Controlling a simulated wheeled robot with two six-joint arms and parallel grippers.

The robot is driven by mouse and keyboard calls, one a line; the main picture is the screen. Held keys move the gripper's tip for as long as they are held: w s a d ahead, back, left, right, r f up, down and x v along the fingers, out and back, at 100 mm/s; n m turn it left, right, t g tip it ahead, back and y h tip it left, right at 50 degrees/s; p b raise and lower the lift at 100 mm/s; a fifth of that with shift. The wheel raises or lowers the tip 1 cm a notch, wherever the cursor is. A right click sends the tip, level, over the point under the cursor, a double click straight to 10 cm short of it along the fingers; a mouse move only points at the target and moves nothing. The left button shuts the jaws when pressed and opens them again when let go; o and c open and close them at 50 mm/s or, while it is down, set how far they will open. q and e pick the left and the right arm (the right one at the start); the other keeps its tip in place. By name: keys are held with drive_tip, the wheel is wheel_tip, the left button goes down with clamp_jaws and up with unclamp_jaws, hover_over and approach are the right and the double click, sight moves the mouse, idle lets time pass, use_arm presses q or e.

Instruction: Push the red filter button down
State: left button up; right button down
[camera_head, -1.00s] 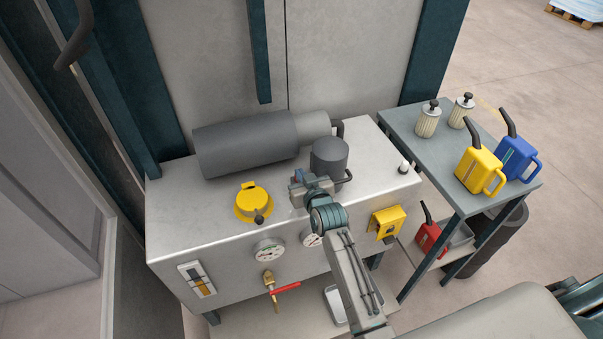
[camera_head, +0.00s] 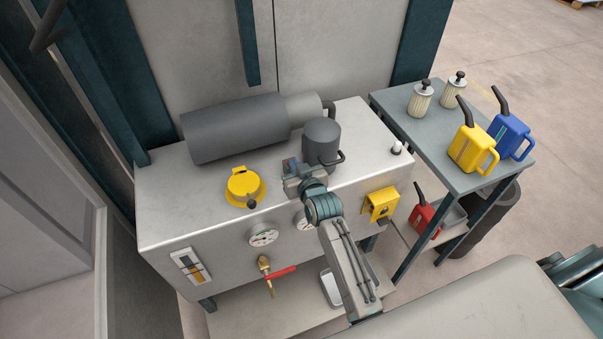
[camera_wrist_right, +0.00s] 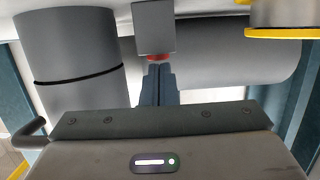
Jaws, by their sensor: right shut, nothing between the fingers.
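The red filter button (camera_wrist_right: 158,57) shows as a thin red strip at the end of a small grey block (camera_wrist_right: 154,27) in the right wrist view, which looks upside down. My right gripper (camera_wrist_right: 159,72) is shut and empty, its fingertips right at the button; I cannot tell whether they touch it. In the head view the right gripper (camera_head: 291,168) is over the top of the grey machine cabinet (camera_head: 180,205), between the yellow cap and the dark canister, and mostly hides the block and button. My left gripper is not in view.
A dark upright canister (camera_head: 321,143) stands close right of the gripper, with a large horizontal grey cylinder (camera_head: 235,128) behind. A yellow cap (camera_head: 245,185) is at left. A side table (camera_head: 425,138) holds jugs and filters. The cabinet top's left front is clear.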

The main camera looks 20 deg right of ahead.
drive_tip(key=b+v, duration=0.2)
drive_tip(key=v, duration=0.7)
drive_tip(key=shift+s+r+b, duration=0.15)
drive_tip(key=shift+s+b, duration=0.2)
drive_tip(key=shift+s, duration=0.05)
